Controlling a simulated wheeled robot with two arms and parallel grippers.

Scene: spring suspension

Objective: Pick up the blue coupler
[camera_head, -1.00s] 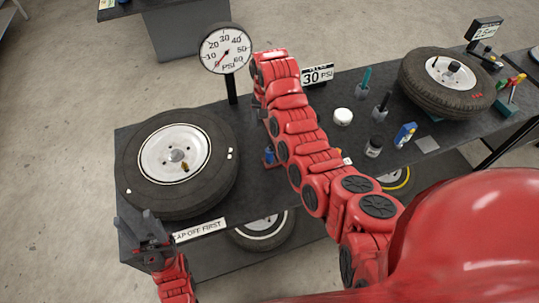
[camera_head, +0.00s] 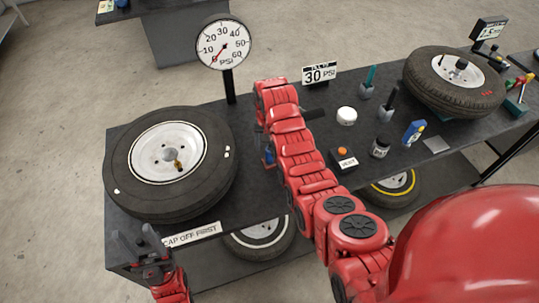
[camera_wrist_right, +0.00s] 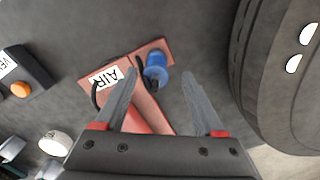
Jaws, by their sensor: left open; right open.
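The blue coupler (camera_wrist_right: 155,68) stands on a reddish plate (camera_wrist_right: 159,48) with a white AIR label, in the right wrist view. In the head view only a bit of the blue coupler (camera_head: 269,156) shows beside my right arm. My right gripper (camera_wrist_right: 159,85) is open, its two fingers apart, with the coupler seen between and just past the fingertips, nearer the left one. In the head view its fingers are mostly hidden by my arm. My left gripper (camera_head: 147,245) is open and empty at the bench's front left corner, near the CAP OFF FIRST label (camera_head: 191,235).
A large tyre (camera_head: 115,165) lies left on the dark bench, close to the right gripper; it fills the right of the wrist view (camera_wrist_right: 270,60). A pressure gauge (camera_head: 224,44) stands behind. A vent box with an orange button (camera_head: 343,153) and several small items lie right.

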